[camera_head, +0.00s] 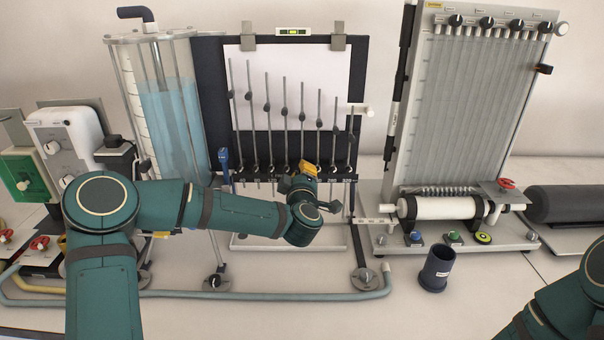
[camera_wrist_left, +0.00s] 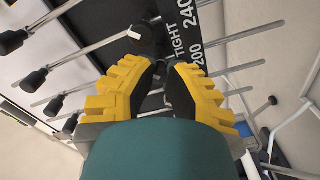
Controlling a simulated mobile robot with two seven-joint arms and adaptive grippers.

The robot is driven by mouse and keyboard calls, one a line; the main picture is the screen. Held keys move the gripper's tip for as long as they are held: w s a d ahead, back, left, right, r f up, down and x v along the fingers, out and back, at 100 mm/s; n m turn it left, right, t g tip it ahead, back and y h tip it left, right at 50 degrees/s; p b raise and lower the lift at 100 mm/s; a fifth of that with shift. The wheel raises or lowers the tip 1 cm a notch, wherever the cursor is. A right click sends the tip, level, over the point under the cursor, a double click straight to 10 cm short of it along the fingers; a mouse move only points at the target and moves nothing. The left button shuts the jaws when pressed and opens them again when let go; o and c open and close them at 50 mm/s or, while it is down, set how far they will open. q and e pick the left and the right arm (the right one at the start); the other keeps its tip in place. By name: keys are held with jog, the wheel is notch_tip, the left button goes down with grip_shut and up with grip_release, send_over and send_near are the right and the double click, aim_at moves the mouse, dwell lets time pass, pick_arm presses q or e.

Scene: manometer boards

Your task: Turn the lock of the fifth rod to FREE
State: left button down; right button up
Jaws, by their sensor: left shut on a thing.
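The manometer board (camera_head: 300,57) stands upright with a row of slim grey rods. The fifth rod (camera_head: 302,120) rises just above my left gripper (camera_head: 308,172), which is at the dark lower rail. In the left wrist view the yellow fingers (camera_wrist_left: 166,66) are closed together over the rail, around a lock that their dark pads almost wholly hide. Its pointer direction cannot be read. A neighbouring lock (camera_wrist_left: 141,35), a black knob with a white mark, shows beside them. The rail (camera_wrist_left: 190,45) reads TIGHT, 200 and 240. My right gripper is out of view.
A blue water tank (camera_head: 172,115) stands left of the board. A slanted multi-tube board (camera_head: 475,100) stands to the right. A dark cup (camera_head: 436,270) is on the table at front right. A grey hose (camera_head: 300,296) runs along the front.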

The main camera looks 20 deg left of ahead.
pick_arm(q)
jog(key=shift+n+b, duration=4.6)
jog(key=shift+b, duration=0.15)
jog(key=c, duration=0.9)
grip_release()
jog(key=shift+a, duration=0.1)
jog(key=shift+s, duration=0.1)
jog(key=v, duration=1.2)
